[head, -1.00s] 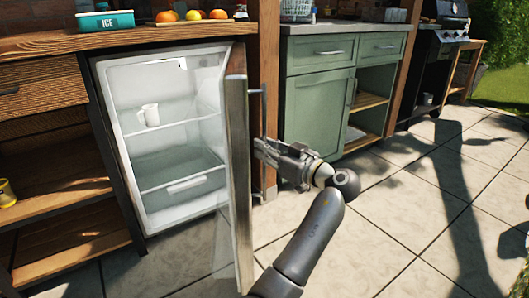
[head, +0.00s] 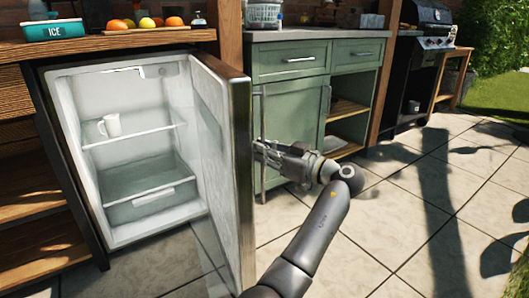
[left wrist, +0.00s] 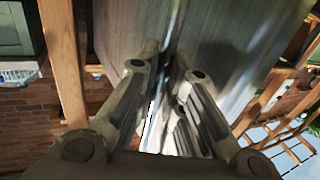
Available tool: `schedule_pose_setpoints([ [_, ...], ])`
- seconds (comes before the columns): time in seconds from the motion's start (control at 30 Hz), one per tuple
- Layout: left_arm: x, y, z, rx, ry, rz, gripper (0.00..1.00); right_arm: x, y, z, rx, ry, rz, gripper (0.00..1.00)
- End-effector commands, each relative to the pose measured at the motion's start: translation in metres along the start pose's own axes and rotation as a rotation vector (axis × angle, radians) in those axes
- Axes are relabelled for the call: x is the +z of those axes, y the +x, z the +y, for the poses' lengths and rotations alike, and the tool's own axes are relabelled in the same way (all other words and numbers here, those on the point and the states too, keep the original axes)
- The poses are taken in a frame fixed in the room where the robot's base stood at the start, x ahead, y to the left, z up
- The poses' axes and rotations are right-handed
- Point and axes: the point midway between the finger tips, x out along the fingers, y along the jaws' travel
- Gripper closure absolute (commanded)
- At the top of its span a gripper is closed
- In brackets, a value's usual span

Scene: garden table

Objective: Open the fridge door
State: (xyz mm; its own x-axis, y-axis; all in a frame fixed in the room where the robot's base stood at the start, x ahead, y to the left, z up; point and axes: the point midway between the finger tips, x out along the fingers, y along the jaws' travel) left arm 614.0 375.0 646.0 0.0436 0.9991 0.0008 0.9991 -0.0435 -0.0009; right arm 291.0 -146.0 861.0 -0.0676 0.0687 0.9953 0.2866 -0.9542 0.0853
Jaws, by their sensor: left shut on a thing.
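The fridge (head: 75,150) stands under the wooden counter, its white inside in plain view. Its door (head: 218,165) is swung out, hinged on the right, with the inner face toward me. The vertical bar handle (head: 261,115) is on the door's outer face, to the right. My left gripper (head: 262,150) is at the handle from the right and is shut on it. In the left wrist view the fingers (left wrist: 168,85) lie around the bar, close to the metal door face (left wrist: 225,45). My right gripper is not in view.
A white mug (head: 110,125) stands on the fridge's upper shelf. A green cabinet (head: 295,110) is right of the door, behind my gripper. A teal ICE box (head: 53,30) and several fruits sit on the counter. Tiled floor (head: 400,225) is clear at right.

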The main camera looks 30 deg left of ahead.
Motion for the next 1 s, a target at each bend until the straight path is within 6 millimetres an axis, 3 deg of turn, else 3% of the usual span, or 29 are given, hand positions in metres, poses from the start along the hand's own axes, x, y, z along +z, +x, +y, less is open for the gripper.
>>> schedule_pose_setpoints([
  [0.17, -0.001, 0.003, 0.000, -0.002, 0.000, 0.001, 1.00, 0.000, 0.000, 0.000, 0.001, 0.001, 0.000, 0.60],
  [0.2, -0.001, 0.003, 0.000, -0.002, 0.000, 0.001, 0.89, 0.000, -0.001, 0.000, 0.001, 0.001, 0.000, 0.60],
  [0.37, -0.001, 0.002, 0.000, -0.002, -0.001, 0.001, 0.69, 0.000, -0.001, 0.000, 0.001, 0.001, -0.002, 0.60],
  [0.77, -0.001, -0.003, 0.000, 0.001, 0.000, 0.000, 0.68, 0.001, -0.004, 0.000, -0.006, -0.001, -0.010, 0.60],
  [1.0, -0.001, -0.042, 0.001, 0.002, 0.000, -0.001, 0.68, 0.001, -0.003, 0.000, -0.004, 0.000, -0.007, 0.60],
])
